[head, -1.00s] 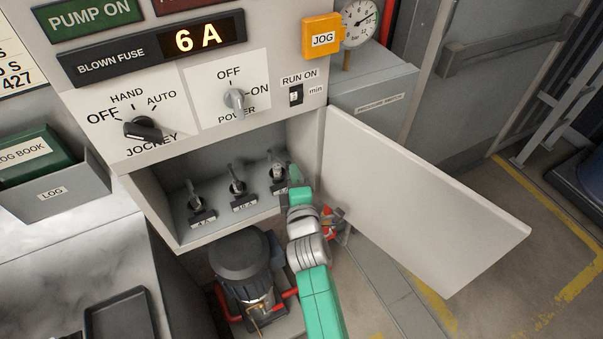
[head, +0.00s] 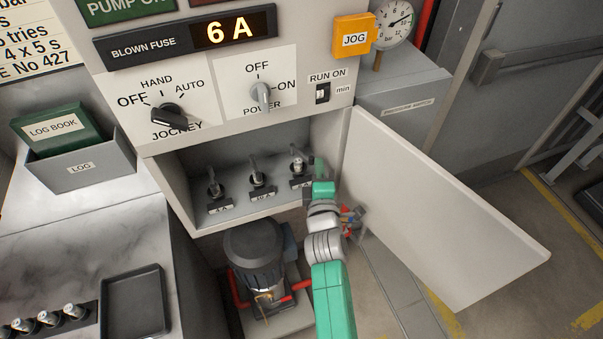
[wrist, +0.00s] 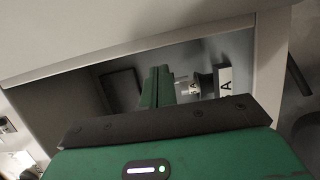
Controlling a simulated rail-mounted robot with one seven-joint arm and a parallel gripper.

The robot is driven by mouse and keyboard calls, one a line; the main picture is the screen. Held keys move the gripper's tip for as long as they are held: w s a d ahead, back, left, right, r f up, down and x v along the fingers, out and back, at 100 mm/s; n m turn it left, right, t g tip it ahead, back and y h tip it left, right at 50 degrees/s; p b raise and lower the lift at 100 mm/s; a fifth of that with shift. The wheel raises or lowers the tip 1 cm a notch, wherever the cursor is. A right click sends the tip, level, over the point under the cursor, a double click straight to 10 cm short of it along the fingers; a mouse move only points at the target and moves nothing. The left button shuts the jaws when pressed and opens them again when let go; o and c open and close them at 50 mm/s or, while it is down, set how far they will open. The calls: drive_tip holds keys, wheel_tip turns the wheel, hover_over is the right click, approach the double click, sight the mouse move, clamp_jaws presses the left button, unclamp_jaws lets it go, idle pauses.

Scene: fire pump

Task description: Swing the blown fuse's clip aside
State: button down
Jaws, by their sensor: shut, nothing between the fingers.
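The open fuse compartment (head: 180,170) holds three upright fuse holders with grey clips: left (head: 214,188), middle (head: 256,177) and right (head: 297,163). The display (head: 235,28) reads 6 A as the blown fuse. The right holder's label is partly hidden by my arm, so I cannot read its rating. My gripper (head: 319,166) is inside the compartment, just right of the right holder. In the wrist view my gripper's shut green fingers (wrist: 158,84) are just left of a glass-and-black fuse holder (wrist: 198,86) with a white label ending in "A". I cannot tell whether they touch its clip.
The open door (head: 440,210) stands right of my arm. A pump motor (head: 253,255) is below the compartment. A bench at left holds an empty dark tray (head: 134,305), a rack with several fuses (head: 47,320) and a log book (head: 50,125).

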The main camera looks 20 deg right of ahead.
drive_tip(key=shift+s+a, duration=1.15)
drive_tip(key=s+p, duration=0.9)
drive_tip(key=s, duration=0.1)
drive_tip(key=shift+s+d+p, duration=0.15)
drive_tip(key=shift+s+p, duration=0.1)
drive_tip(key=shift+p, duration=0.05)
